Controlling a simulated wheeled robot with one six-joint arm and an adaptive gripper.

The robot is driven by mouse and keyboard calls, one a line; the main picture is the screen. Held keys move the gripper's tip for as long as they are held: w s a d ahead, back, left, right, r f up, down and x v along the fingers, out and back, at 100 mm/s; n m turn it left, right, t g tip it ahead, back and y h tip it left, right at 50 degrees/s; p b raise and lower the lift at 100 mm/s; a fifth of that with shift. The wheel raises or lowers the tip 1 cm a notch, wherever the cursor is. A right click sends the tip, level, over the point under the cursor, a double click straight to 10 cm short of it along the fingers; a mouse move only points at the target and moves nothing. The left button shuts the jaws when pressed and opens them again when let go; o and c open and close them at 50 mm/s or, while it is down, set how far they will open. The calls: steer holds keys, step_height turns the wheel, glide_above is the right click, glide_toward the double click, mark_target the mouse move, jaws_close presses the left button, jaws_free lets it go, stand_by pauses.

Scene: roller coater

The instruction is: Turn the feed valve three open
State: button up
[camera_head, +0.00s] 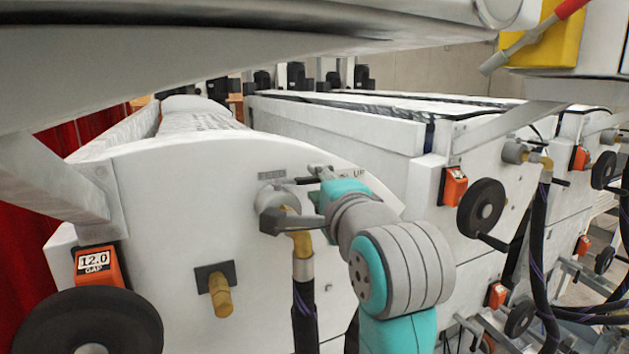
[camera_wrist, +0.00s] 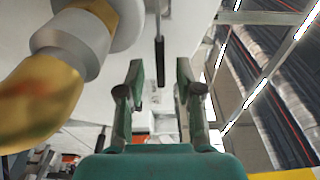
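The valve closest to my gripper is a grey round body (camera_head: 277,197) with a brass elbow (camera_head: 300,240) and a black hose below, on the near white panel. No number shows, so I cannot tell if it is feed valve three. A thin black lever (camera_head: 316,180) is beside my gripper (camera_head: 322,174). In the wrist view the black lever (camera_wrist: 159,42) lies ahead, lined up with the gap between the spread fingers of my gripper (camera_wrist: 160,78). The fingers appear apart from it. The valve's grey and brass parts (camera_wrist: 72,42) are close on the left.
A black handwheel (camera_head: 90,325) with an orange counter (camera_head: 97,265) is at lower left. A brass plug (camera_head: 220,295) sticks out below the valve. More handwheels (camera_head: 482,208) and hoses (camera_head: 537,230) are on the right. A grey beam crosses the top.

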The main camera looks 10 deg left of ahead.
steer(key=v, duration=0.9)
steer(key=shift+s+d, duration=0.1)
steer(key=shift+s, duration=0.05)
